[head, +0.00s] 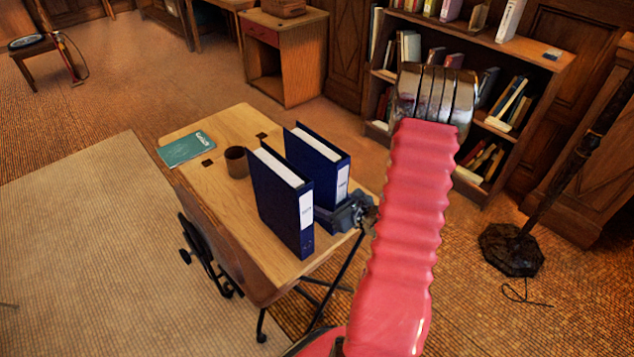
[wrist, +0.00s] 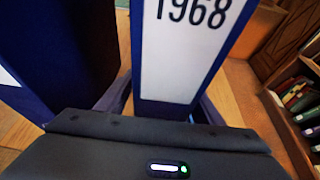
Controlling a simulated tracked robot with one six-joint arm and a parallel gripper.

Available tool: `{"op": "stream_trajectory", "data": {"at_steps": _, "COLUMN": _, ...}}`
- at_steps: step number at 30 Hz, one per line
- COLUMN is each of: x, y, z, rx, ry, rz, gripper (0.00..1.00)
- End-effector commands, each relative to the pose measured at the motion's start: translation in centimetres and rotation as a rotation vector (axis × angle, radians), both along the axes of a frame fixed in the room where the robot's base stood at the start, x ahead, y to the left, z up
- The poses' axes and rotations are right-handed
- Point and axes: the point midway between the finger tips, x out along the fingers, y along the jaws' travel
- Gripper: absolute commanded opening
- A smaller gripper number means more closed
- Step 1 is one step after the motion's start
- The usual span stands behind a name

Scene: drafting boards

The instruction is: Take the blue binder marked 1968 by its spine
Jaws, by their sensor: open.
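The blue binder marked 1968 (wrist: 178,92) stands upright, its white spine label facing me in the wrist view. In the head view it appears to be the right-hand blue binder (head: 312,168), whose label is too small to read there. A second blue binder (head: 275,210) stands upright to its left; it also shows at the left of the wrist view (wrist: 65,45). My gripper (head: 332,214) is open at the lower spine of the 1968 binder. In the wrist view, a finger shows on each side of the spine; I cannot tell whether they touch it.
The binders stand on a wooden drafting table (head: 222,196). A brown cup (head: 236,163) and a teal book (head: 187,149) are further back on it. The second binder leaves only a narrow gap on the left. A bookshelf (head: 540,62) and a dark stand (head: 512,250) are to the right.

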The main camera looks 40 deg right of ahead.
Motion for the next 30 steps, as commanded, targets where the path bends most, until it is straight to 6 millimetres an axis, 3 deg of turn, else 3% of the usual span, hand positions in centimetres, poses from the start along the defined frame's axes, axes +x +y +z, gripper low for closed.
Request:
{"op": "stream_trajectory", "data": {"at_steps": 14, "x": -0.04, "y": -0.03, "z": 0.01, "rx": 0.000, "ry": 0.000, "rz": -0.001, "gripper": 0.61}}
{"op": "stream_trajectory", "data": {"at_steps": 30, "x": -0.04, "y": -0.03, "z": 0.01, "rx": 0.000, "ry": 0.000, "rz": -0.001, "gripper": 0.24}}
